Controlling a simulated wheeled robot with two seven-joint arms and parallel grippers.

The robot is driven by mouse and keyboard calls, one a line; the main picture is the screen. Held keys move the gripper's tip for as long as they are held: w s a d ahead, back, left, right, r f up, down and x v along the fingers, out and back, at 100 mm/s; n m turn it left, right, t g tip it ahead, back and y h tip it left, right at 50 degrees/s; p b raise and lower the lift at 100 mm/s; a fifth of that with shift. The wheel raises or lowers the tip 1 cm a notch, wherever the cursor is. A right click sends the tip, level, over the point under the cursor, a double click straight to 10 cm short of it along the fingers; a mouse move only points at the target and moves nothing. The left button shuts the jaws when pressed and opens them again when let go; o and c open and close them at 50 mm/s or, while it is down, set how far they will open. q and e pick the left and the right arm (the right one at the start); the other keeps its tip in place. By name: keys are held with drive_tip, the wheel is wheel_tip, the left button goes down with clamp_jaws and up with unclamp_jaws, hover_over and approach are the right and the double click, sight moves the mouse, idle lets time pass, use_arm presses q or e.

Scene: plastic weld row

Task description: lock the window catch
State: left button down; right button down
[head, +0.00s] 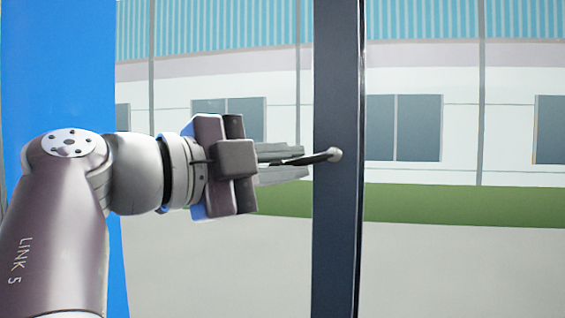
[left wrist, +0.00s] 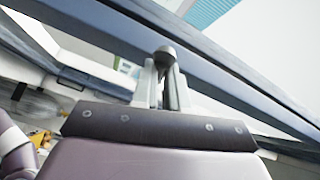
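The window catch is a pale round knob (head: 334,154) on the dark window post, with a slim black handle (head: 315,159) reaching left, nearly level and dipping slightly toward its free end. My left gripper (head: 283,165) comes in from the left, its grey fingers close together above and below the handle. In the left wrist view the knob (left wrist: 165,54) lies just beyond the fingertips and the dark handle runs between the fingers (left wrist: 163,92). The fingers look shut on the handle; its free end is partly hidden by them. My right gripper is in neither view.
The dark upright window post (head: 337,250) stands just right of my left gripper, with glass panes on both sides. A blue panel (head: 60,60) is at the left behind my arm. A building and grass show outside through the glass.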

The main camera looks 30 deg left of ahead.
use_arm(q)
drive_tip(key=shift+f, duration=0.1)
drive_tip(key=shift+f+n+b, duration=0.3)
drive_tip(key=shift+b, duration=0.35)
drive_tip(key=f+n+t+b, duration=0.1)
drive_tip(key=b, duration=0.2)
drive_tip(key=d+f+n+t+b, duration=0.1)
drive_tip(key=n+t+b, duration=0.1)
drive_tip(key=b, duration=0.1)
drive_tip(key=shift+w+n+h, duration=0.15)
drive_tip(key=shift+n+h, duration=0.15)
drive_tip(key=shift+h, duration=0.1)
drive_tip(key=shift+w+d+f+n+t+y+b, duration=0.15)
drive_tip(key=shift+n+t+y+b, duration=0.2)
drive_tip(key=shift+n+b, duration=0.3)
drive_tip(key=shift+s+d+f+n+t+y+b, duration=0.1)
drive_tip(key=shift+n+t+y+b, duration=0.05)
drive_tip(key=shift+n+t+b, duration=0.45)
drive_tip(key=shift+w, duration=0.1)
drive_tip(key=c, duration=1.1)
unclamp_jaws()
drive_tip(key=shift+c, duration=0.2)
